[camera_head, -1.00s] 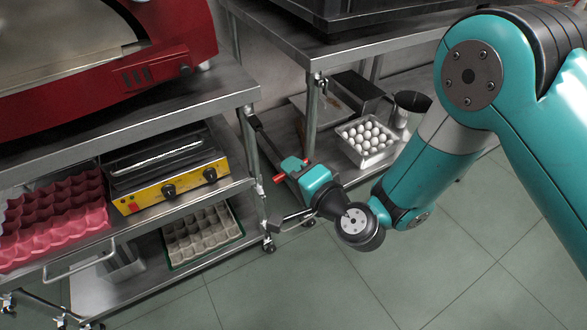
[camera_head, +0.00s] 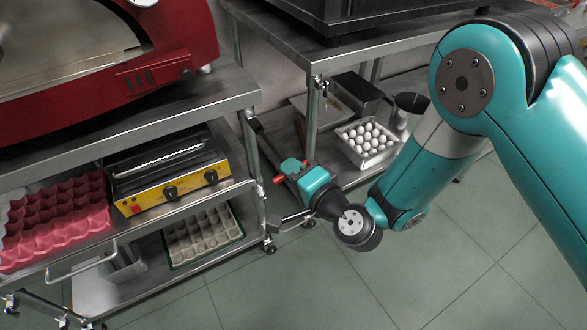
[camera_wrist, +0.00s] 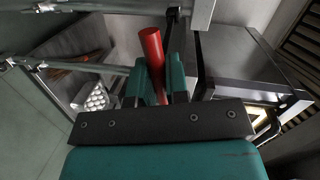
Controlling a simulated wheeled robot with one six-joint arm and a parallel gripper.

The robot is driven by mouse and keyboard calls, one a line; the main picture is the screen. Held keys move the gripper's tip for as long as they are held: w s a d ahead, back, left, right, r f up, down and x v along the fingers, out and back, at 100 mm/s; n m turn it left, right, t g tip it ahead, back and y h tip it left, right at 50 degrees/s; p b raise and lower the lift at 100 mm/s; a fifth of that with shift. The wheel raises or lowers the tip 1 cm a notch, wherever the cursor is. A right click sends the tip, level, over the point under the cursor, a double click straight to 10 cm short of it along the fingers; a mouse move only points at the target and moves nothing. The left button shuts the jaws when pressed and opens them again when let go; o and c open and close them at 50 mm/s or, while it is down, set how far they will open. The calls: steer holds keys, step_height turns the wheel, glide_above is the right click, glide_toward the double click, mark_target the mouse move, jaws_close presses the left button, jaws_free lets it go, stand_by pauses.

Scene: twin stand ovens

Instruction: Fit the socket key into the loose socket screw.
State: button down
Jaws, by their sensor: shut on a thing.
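My gripper (camera_head: 291,170) is shut on the socket key, whose red handle (camera_head: 278,179) shows at the jaws in the head view. In the wrist view the red handle (camera_wrist: 152,50) stands between the two teal fingers of my gripper (camera_wrist: 155,85), leaning a little left. The key's working tip cannot be made out in either view. My gripper hangs in the gap between the two stands, close to the left stand's right-hand leg. I cannot pick out the loose socket screw for certain in either view.
The left stand's top (camera_head: 130,118) carries a red oven (camera_head: 95,60). Its shelf holds a yellow-fronted grill (camera_head: 170,180) and pink egg trays (camera_head: 55,222). The right stand's leg (camera_head: 312,115) and egg tray (camera_head: 366,140) are beyond my gripper. Green floor (camera_head: 400,285) is open in front.

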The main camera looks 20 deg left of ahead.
steer(key=shift+w+a+p, duration=0.4)
steer(key=shift+a+p, duration=0.1)
steer(key=shift+p, duration=0.55)
stand_by(1.3)
steer(key=shift+w+a+r+p, duration=0.1)
steer(key=shift+w+a+p, duration=0.3)
steer(key=shift+p, duration=1.25)
stand_by(0.8)
steer(key=shift+w+a+p, duration=0.35)
steer(key=shift+a+p, duration=0.1)
steer(key=shift+p, duration=0.6)
stand_by(1.0)
steer(key=c, duration=1)
jaws_free()
steer(key=shift+c, duration=0.2)
steer(key=shift+s, duration=0.1)
